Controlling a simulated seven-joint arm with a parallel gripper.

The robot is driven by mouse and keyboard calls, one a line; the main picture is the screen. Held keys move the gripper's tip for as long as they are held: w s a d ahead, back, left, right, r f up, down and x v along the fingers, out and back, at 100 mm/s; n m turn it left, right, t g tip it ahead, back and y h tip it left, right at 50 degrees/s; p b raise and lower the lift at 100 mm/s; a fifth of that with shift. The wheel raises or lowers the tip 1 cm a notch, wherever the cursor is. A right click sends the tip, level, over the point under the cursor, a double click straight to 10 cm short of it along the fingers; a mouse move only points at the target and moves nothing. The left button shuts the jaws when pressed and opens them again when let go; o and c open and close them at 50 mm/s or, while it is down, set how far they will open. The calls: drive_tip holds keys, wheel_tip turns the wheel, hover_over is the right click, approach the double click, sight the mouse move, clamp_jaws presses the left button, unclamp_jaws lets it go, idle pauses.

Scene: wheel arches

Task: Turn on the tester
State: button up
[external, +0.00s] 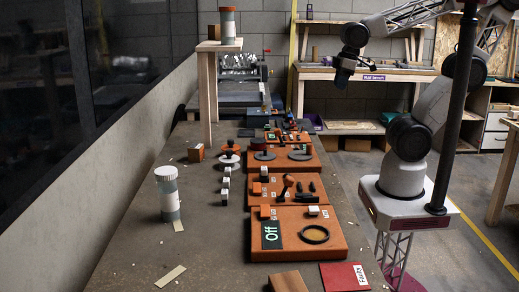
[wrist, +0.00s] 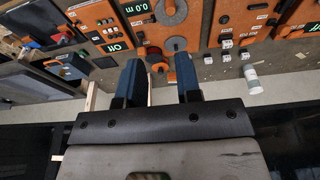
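Several orange boxes stand in a row on the long table, and no label in view names the tester. The nearest orange box (external: 330,250) has a black display reading "Off" (external: 272,235), a dark ring and small switch-like blocks on top. In the wrist view, one "Off" display (wrist: 303,22) is at the upper right. Another "Off" display (wrist: 116,47) is left of centre, near a "0.0" display (wrist: 132,9). My gripper (external: 341,78) is raised above the table's far right side. In the wrist view my gripper (wrist: 158,65) has its two blue fingers apart with nothing held.
A white-and-grey cylinder (external: 168,194) stands on the left of the table (external: 130,240). Another cylinder (external: 227,25) stands on a raised wooden stand (external: 208,100). A red "Faulty" card (external: 344,276) lies at the front. White blocks (external: 225,184) sit left of the boxes.

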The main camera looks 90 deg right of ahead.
drive_tip(key=shift+w+a, duration=0.1)
drive_tip(key=shift+w, duration=0.05)
drive_tip(key=c, duration=0.5)
drive_tip(key=shift+w+a+r+n, duration=0.2)
drive_tip(key=shift+w+a+n, duration=0.05)
drive_tip(key=shift+w+n, duration=0.35)
clamp_jaws()
drive_tip(key=w+a+n+g, duration=0.2)
drive_tip(key=w+a+n, duration=1.45)
drive_tip(key=w, duration=0.25)
drive_tip(key=w+a+f+n, duration=0.2)
drive_tip(key=a+n, duration=0.4)
drive_tip(key=a, duration=0.3)
drive_tip(key=w+a+f+n+h, duration=0.1)
drive_tip(key=w+a+f+n, duration=0.2)
drive_tip(key=a, duration=0.6)
drive_tip(key=w+a+f+n+h, duration=0.1)
drive_tip(key=w+a+f+n, duration=0.2)
drive_tip(key=a+n, duration=0.6)
wheel_tip(320, 180, down, 2)
drive_tip(key=shift+w+a+f+g, duration=0.15)
drive_tip(key=shift+w+a+g, duration=0.15)
drive_tip(key=shift+a, duration=0.2)
drive_tip(key=shift+n, duration=0.25)
